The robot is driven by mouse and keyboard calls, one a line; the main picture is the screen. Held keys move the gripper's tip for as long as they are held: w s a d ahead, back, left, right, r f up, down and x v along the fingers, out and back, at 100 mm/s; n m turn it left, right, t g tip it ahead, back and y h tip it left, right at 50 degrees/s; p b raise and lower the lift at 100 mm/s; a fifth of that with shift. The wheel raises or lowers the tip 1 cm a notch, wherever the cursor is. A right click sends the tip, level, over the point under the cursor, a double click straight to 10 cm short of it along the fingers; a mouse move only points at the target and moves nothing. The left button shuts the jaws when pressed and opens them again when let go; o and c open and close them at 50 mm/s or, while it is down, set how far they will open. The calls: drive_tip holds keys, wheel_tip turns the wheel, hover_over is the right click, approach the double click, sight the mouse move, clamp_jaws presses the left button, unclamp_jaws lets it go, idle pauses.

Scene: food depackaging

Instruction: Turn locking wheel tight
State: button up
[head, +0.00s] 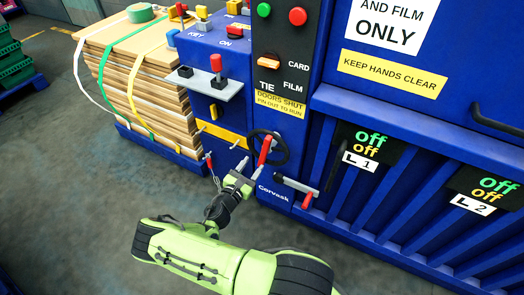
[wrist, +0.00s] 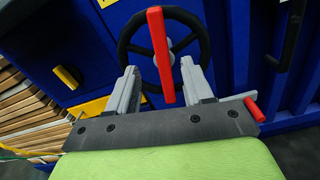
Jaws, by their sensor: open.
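The locking wheel is a black spoked wheel (head: 281,150) low on the front of the blue machine, with a red handle (head: 265,149) standing out from it. In the wrist view the wheel (wrist: 188,46) fills the upper middle, and the red handle (wrist: 160,52) crosses in front of it, nearly upright. My gripper (head: 247,168) is just left of and below the wheel in the head view. In the wrist view my gripper (wrist: 160,80) is open, with the lower end of the red handle appearing between its two grey fingers. I cannot tell whether the fingers touch it.
A red-tipped lever (head: 308,198) sticks out right of the wheel. Small levers (head: 209,160) and a shelf with a red knob (head: 216,62) are to its left. A stack of boards (head: 140,80) stands at left. The floor in front is clear.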

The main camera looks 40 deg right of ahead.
sight(265, 148)
drive_tip(key=b+x, duration=0.1)
drive_tip(key=x, duration=0.8)
drive_tip(key=shift+d+f, duration=0.1)
drive_tip(key=shift+d, duration=0.2)
drive_tip(key=shift+c, duration=0.3)
clamp_jaws()
